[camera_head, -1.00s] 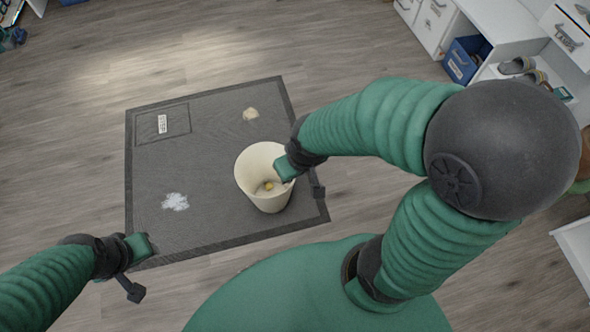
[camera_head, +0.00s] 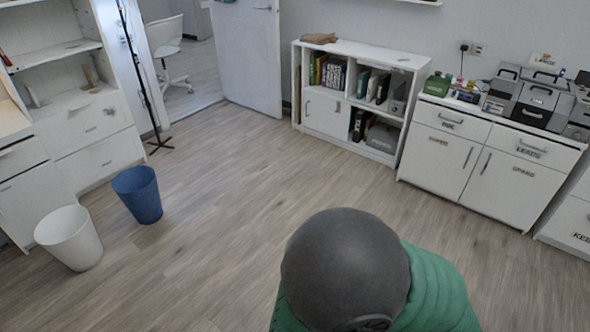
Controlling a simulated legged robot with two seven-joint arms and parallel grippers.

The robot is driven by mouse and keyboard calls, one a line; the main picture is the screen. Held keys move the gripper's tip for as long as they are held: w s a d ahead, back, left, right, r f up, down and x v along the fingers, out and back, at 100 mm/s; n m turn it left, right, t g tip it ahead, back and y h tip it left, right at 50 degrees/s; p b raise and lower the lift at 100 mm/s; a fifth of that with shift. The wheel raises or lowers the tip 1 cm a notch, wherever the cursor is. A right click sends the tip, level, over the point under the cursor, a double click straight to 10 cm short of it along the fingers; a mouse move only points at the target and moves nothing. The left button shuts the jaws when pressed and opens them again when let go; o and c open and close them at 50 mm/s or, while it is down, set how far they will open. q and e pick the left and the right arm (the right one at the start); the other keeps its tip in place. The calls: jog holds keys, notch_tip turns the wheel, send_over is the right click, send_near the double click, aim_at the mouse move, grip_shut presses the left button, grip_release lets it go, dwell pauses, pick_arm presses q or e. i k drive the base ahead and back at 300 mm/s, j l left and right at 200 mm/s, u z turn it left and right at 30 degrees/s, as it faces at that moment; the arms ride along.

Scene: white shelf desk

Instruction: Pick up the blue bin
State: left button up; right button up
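The blue bin (camera_head: 138,196) stands upright on the wooden floor at the left of the head view, in front of a white drawer unit. It is apart from my visible arm. My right arm shows only as a dark grey round joint and a green segment at the bottom centre. Its gripper is out of view. My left gripper is out of view too.
A white bin (camera_head: 70,240) stands just left of the blue bin. A white shelf desk (camera_head: 85,135) is behind them, with a thin black stand (camera_head: 158,146) nearby. A low bookcase (camera_head: 375,150) and white cabinets (camera_head: 490,165) line the back right. The middle floor is clear.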

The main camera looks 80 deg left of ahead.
aim_at(138, 187)
jog(key=u, duration=3.85)
